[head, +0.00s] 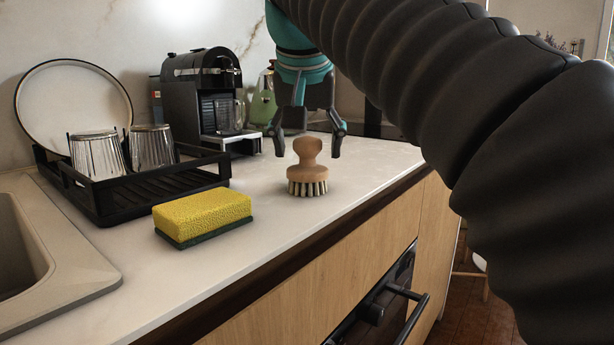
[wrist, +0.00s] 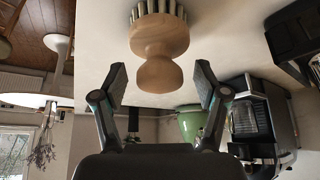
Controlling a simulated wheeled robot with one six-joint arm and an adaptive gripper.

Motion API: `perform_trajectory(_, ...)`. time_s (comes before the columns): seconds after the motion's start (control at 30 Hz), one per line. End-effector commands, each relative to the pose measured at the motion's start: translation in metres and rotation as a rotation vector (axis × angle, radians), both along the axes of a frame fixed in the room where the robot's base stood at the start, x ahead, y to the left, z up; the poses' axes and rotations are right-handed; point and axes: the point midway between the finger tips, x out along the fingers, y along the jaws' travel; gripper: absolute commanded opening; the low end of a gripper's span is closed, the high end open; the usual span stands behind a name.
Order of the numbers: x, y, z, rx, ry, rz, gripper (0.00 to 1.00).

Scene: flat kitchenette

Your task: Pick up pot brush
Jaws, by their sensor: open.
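The pot brush (head: 307,168) stands upright on the white countertop, with a round wooden knob handle on top and pale bristles below. My gripper (head: 308,148) is open and hangs above and around the level of the brush's knob, with one finger to each side in the picture. In the wrist view the brush (wrist: 159,48) shows with its knob toward my gripper (wrist: 161,82), centred between the two spread fingertips. I see no contact between the fingers and the brush.
A yellow and green sponge (head: 203,217) lies nearer on the counter. A black dish rack (head: 110,203) with glasses and a plate stands left. A coffee machine (head: 202,95) and a green pot (head: 263,103) are behind. The counter's front edge runs close right of the brush.

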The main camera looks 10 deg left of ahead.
Motion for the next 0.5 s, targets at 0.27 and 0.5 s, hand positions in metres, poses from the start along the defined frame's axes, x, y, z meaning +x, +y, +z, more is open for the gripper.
perform_trajectory(0.27, -0.0001, 0.0, 0.0008, 0.0, 0.0, 0.0, 0.31)
perform_trajectory(0.5, -0.0001, 0.0, 0.0008, 0.0, 0.0, 0.0, 0.07)
